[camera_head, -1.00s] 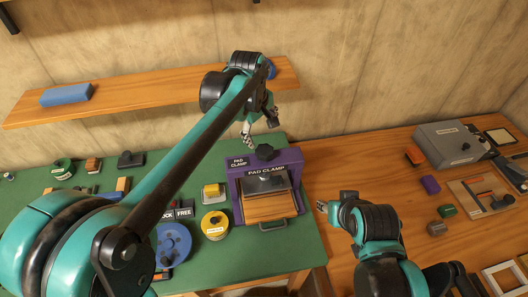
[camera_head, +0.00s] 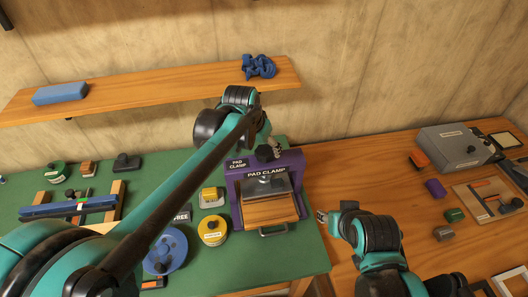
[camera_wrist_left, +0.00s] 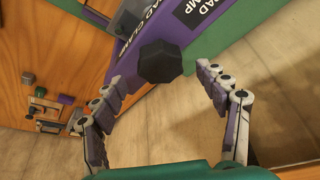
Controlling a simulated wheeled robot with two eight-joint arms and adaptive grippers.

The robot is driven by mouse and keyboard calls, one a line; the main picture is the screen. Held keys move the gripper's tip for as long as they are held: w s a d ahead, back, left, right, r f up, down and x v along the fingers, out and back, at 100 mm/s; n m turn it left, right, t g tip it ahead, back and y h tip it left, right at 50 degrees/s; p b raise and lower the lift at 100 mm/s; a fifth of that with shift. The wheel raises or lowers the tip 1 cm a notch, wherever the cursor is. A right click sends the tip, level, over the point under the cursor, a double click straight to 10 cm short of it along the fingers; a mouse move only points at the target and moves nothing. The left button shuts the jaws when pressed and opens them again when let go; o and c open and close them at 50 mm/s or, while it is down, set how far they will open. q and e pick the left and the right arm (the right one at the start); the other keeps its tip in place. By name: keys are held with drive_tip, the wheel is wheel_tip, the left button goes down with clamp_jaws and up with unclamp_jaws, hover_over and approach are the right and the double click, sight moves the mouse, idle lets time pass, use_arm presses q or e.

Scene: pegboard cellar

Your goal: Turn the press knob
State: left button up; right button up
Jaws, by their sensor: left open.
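The purple press (camera_head: 233,188), labelled PAD CLAMP, stands on the green bench top with a black faceted knob (camera_head: 265,153) on its top. In the left wrist view the knob (camera_wrist_left: 160,61) lies ahead, framed between the fingertips of my left gripper (camera_wrist_left: 161,76). The fingers are spread wide, with a visible gap on each side of the knob. In the head view my left gripper (camera_head: 275,145) is right by the knob, partly behind my forearm. My right gripper (camera_head: 322,216) is beside the press, over the wooden bench; its jaws are too small to judge.
A wooden shelf (camera_head: 150,93) with a blue block (camera_head: 60,93) and a blue bundle (camera_head: 258,66) runs along the wall behind. A yellow tin (camera_head: 212,230) and a blue reel (camera_head: 168,252) stand left of the press. A grey box (camera_head: 455,147) stands at the right.

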sight(265, 153)
use_arm(q)
drive_tip(key=shift+x, duration=1.25)
drive_tip(key=c, duration=1.2)
drive_tip(key=shift+o, duration=0.2)
drive_tip(key=shift+n, duration=0.3)
drive_tip(key=n, duration=0.1)
drive_tip(key=n+y+p, duration=0.1)
drive_tip(key=n, duration=0.1)
drive_tip(key=shift+d+r+y, duration=0.1)
drive_tip(key=shift+d+y, duration=0.05)
drive_tip(key=shift+y, duration=0.15)
drive_tip(key=shift+n+y+p, duration=0.6)
drive_tip(key=shift+n+y, duration=0.1)
drive_tip(key=shift+n, duration=1.4)
